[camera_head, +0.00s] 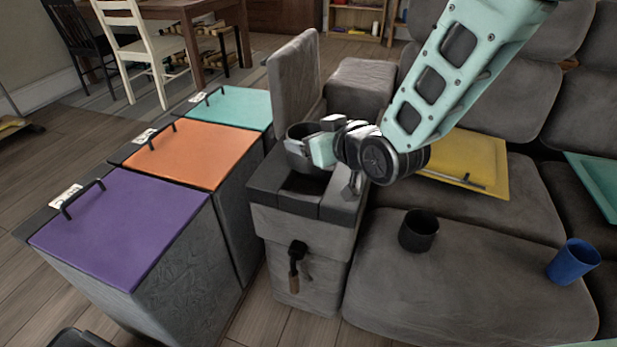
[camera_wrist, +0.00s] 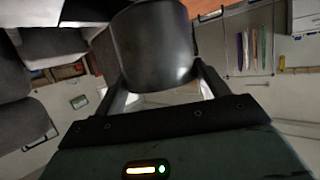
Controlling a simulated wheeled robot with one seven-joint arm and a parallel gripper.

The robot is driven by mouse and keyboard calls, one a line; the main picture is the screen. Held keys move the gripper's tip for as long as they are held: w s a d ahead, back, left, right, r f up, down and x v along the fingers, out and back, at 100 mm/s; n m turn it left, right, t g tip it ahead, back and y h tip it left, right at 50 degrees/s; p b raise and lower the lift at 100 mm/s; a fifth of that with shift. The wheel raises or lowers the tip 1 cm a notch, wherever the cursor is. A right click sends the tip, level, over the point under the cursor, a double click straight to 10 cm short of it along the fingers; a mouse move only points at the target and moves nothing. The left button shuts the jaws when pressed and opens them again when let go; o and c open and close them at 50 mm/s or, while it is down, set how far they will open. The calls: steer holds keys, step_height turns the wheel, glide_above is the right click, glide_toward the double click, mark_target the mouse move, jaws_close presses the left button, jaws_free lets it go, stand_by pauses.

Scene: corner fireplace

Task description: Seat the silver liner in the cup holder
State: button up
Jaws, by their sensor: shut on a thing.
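The silver liner (camera_head: 297,143) is a dark metallic cup shape, held just above the grey console between the bins and the sofa. My gripper (camera_head: 312,148) is shut on it. In the wrist view the liner (camera_wrist: 155,48) fills the top middle, between the two fingers of my gripper (camera_wrist: 160,78). The cup holder (camera_head: 304,184) is a dark opening in the console's top, below the liner. The liner appears apart from the opening; its exact alignment and the holder's inside are partly hidden by my gripper and arm.
A raised grey lid (camera_head: 295,75) stands behind the console. Purple (camera_head: 125,228), orange (camera_head: 180,152) and teal (camera_head: 232,107) bin lids lie left. A black cup (camera_head: 418,231), a blue cup (camera_head: 573,262) and a yellow panel (camera_head: 470,160) are on the sofa.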

step_height(320, 180, down, 10)
steer(key=shift+r+b, duration=0.15)
steer(key=shift+b, duration=1)
steer(key=shift+f, duration=0.2)
steer(key=o, duration=1)
steer(key=shift+r, duration=0.15)
